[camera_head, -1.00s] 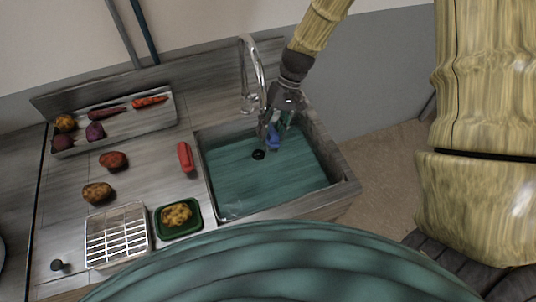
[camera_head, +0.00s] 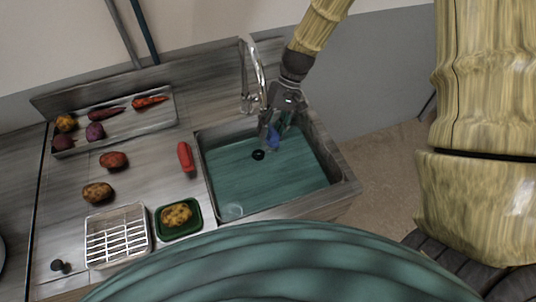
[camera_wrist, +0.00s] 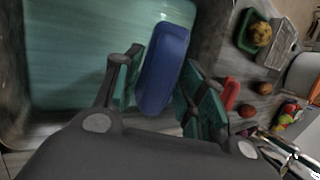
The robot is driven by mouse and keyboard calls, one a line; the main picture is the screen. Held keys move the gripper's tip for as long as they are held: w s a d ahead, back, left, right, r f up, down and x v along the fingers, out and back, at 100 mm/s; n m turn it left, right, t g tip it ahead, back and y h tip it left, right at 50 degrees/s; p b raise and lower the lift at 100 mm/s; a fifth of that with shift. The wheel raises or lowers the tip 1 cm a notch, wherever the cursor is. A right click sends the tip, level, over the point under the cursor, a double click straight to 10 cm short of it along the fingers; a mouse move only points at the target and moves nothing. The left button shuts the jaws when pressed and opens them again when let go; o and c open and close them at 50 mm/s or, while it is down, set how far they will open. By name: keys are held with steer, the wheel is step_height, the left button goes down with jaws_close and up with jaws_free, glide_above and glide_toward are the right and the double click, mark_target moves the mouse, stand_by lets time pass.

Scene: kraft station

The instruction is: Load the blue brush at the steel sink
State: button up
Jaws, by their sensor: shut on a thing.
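The blue brush (camera_head: 273,139) is in my gripper (camera_head: 274,128), over the far end of the sink (camera_head: 334,158). In the wrist view my gripper (camera_wrist: 160,85) is shut on the brush (camera_wrist: 165,70), with one finger on each side of it. The brush looks like a rounded blue block. In the head view my gripper partly hides it. The sink basin holds teal water or has a teal floor; I cannot tell which. A dark round drain (camera_head: 258,155) shows in it near the brush.
A curved faucet (camera_head: 262,75) stands close to the left of my gripper. On the counter are a red block (camera_head: 185,156), a green tray (camera_head: 197,226) with a potato (camera_head: 176,214), a white rack (camera_head: 117,254) and loose potatoes (camera_head: 97,192). A vegetable tray (camera_head: 150,123) is at the back left.

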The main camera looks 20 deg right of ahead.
mark_target(272, 127)
steer(key=shift+r+p, duration=1.4)
steer(key=shift+r, duration=0.6)
steer(key=shift+f, duration=0.1)
step_height(272, 127, down, 21)
steer(key=w+a+b, duration=0.1)
steer(key=b, duration=1.2)
steer(key=shift+w+m, duration=0.2)
steer(key=shift+m, duration=0.2)
